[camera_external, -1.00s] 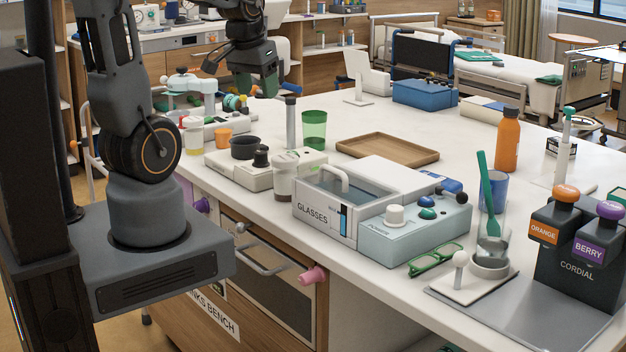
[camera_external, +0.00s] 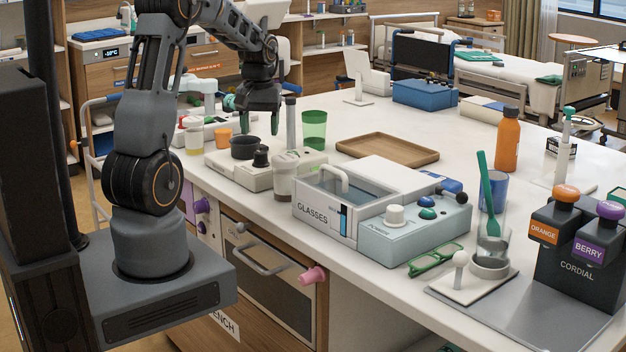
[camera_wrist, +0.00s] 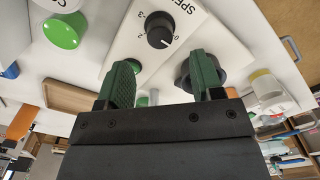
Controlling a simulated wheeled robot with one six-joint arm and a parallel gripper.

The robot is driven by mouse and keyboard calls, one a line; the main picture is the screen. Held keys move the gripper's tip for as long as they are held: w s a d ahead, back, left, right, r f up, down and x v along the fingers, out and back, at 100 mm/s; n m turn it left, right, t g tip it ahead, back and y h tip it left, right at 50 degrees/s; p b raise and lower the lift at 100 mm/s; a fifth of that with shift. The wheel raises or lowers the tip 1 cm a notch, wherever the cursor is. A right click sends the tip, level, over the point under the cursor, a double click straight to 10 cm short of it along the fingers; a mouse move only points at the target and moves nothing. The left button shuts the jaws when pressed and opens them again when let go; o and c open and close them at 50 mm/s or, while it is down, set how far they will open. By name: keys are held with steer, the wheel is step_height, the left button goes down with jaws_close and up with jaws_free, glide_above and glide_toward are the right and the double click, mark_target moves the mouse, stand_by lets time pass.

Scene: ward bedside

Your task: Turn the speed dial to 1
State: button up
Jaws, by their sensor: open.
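The speed dial (camera_wrist: 160,30) is a round black knob with a white pointer mark, on a white panel with a partly cut-off "SPE" label. The numerals 0, 2 and 3 show around it. The pointer lies near the 0 side; its exact setting is hard to tell. In the external view the dial (camera_external: 261,157) stands at the front of a white appliance (camera_external: 285,172), beside a black bowl (camera_external: 244,147). My gripper (camera_external: 261,130) is open and empty above the appliance, its green fingers pointing down. In the wrist view my gripper (camera_wrist: 160,82) is apart from the dial.
A grey post (camera_external: 291,125) and a green cup (camera_external: 314,128) stand close to the dial. A lidded jar (camera_external: 284,178) is in front. A glasses box (camera_external: 325,208) and wooden tray (camera_external: 388,149) lie to the right. An orange cup (camera_external: 223,137) is at left.

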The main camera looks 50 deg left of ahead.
mark_target(261, 152)
steer(key=shift+f, duration=3.45)
steer(key=c, duration=0.9)
